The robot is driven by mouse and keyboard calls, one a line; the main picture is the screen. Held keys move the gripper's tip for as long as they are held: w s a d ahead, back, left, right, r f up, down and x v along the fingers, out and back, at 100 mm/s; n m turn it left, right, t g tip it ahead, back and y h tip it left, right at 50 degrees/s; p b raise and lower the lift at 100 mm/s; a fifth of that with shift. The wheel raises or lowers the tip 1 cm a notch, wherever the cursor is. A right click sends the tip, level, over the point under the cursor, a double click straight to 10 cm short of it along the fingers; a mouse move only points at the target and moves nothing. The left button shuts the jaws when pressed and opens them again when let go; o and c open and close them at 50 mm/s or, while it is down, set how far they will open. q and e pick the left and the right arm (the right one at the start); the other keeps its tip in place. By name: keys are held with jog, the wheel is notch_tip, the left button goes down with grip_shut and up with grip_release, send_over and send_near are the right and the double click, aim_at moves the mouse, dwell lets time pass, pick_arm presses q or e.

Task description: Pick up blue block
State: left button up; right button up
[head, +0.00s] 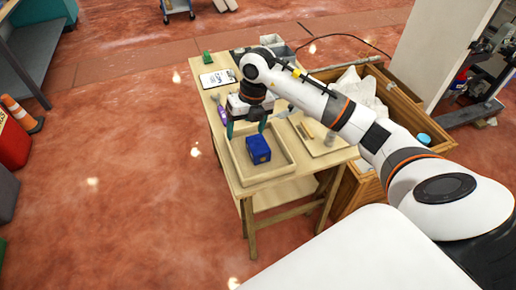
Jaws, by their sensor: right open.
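The blue block (258,149) sits in a shallow wooden tray (249,183) at the front of a small wooden table. My right gripper (246,127) is open, with its teal fingers pointing down over the back part of the tray. It is behind and slightly left of the block and appears apart from it. Nothing shows between the fingers. My left gripper is not in the head view.
A second wooden board (325,146) with small items lies right of the tray. A white sheet (217,78), a green item (207,57) and grey bins (284,53) are at the table's back. A wooden crate (400,107) stands to the right.

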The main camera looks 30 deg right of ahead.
jog(key=d+h, duration=0.2)
jog(key=d, duration=0.2)
send_over(258, 143)
jog(key=s, duration=0.1)
jog(key=shift+m+g, duration=0.3)
jog(key=shift+m, duration=0.1)
jog(key=f, duration=0.4)
jog(key=shift+s+a+f+p, duration=0.2)
jog(key=shift+f+p, duration=0.1)
jog(key=shift+p, duration=0.1)
jog(key=f, duration=0.4)
jog(key=w+f+p, duration=0.1)
jog(key=f, duration=0.1)
jog(key=shift+d+f, duration=0.1)
jog(key=shift+f, duration=0.1)
jog(key=c, duration=1.5)
jog(key=shift+w+r, duration=0.1)
